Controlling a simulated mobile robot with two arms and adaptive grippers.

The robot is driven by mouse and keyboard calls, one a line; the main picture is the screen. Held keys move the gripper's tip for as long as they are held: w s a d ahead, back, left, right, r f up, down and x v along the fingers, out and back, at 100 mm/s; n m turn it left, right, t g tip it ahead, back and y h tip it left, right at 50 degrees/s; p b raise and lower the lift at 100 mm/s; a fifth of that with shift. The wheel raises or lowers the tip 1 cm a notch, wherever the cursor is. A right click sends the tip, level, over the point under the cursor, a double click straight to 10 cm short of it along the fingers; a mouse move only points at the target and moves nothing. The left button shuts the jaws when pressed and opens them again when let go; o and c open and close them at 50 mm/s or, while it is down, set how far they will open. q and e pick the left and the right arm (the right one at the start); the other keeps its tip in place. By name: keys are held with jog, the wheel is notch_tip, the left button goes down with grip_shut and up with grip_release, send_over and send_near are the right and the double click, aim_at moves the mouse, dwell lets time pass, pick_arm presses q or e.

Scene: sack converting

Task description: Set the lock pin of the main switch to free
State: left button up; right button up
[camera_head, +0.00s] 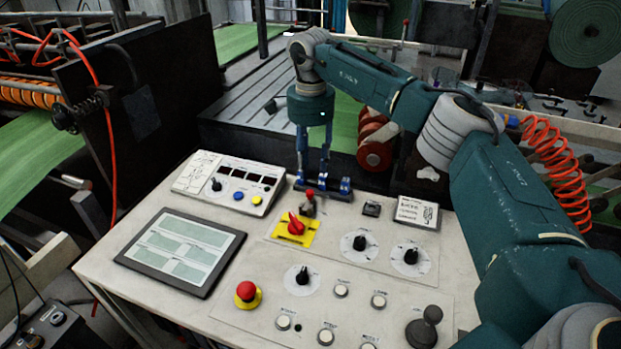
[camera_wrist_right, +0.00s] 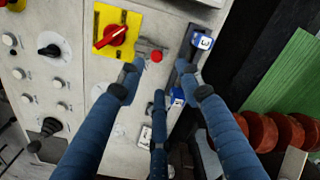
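The main switch (camera_head: 293,229) is a red rotary handle on a yellow plate, in the middle of the console. It also shows in the wrist view (camera_wrist_right: 113,36). The lock pin (camera_head: 309,194) has a small red knob at a grey bracket just behind the switch. In the wrist view, the knob (camera_wrist_right: 156,57) appears between the spread fingers, and no finger visibly closes on it. My right gripper (camera_head: 314,181) points down at the console's back edge, close to the pin. Its blue fingers (camera_wrist_right: 160,84) are open and look empty. My left gripper is not in view.
A dark bar with blue pieces (camera_head: 343,188) lies beside the fingers. Knob dials (camera_head: 360,243), a red emergency button (camera_head: 247,291), a tablet (camera_head: 182,251) and a button box (camera_head: 228,184) surround the switch. Red rollers (camera_head: 375,150) stand behind the console.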

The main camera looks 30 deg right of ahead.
jog(key=shift+r, duration=2.2)
jog(key=shift+f, duration=0.15)
